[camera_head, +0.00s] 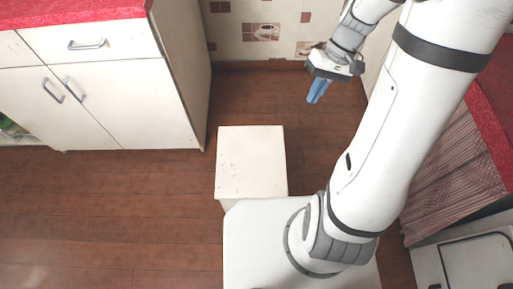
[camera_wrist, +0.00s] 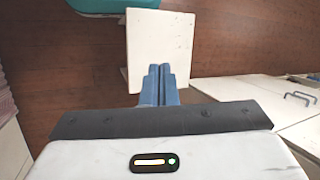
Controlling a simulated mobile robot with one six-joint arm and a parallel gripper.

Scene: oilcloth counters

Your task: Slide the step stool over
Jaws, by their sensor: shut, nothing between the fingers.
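The step stool (camera_head: 251,160) is a white, box-like block with a square top, standing on the brown wooden floor just in front of my base in the head view. In the wrist view the stool (camera_wrist: 160,42) shows beyond my fingertips. My gripper (camera_head: 317,92) has blue fingers and is to the right of and farther back than the stool, apart from it in the head view. In the wrist view my gripper (camera_wrist: 160,72) has its fingers together with nothing between them. The fingertips overlap the stool's near edge there; I cannot tell contact from that view alone.
A white cabinet (camera_head: 100,90) with a red top stands on the left. A tiled wall (camera_head: 260,30) closes the back. A red-covered counter with a striped curtain (camera_head: 455,165) and a white appliance (camera_head: 470,262) are on the right. The floor (camera_head: 110,200) left of the stool is clear.

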